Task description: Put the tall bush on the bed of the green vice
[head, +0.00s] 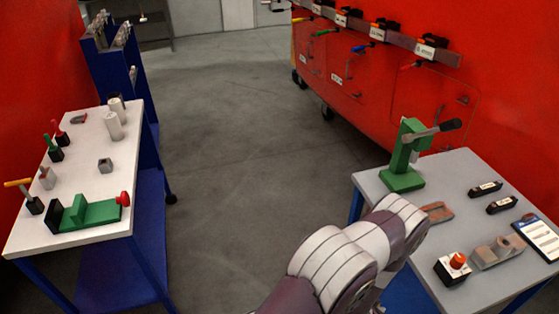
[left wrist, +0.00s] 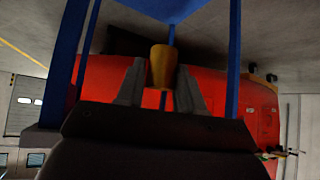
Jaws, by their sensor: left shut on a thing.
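The green vice (head: 92,212) lies on the white-topped table at the left, with a dark jaw at its left end and a red knob at its right end. Its bed shows bare between them. In the left wrist view my left gripper (left wrist: 161,82) is shut on a brass-coloured, round bush (left wrist: 161,64), which stands out past the fingertips. I take this for the tall bush. The left gripper and the held bush do not show in the head view. My right gripper is not in view.
White cylinders (head: 113,126), a small grey block (head: 105,165) and several handled tools share the white table (head: 75,168). The grey table (head: 365,178) at the right carries a green press (head: 405,165), a red-button box (head: 453,268) and a clipboard (head: 538,238). Open floor lies between.

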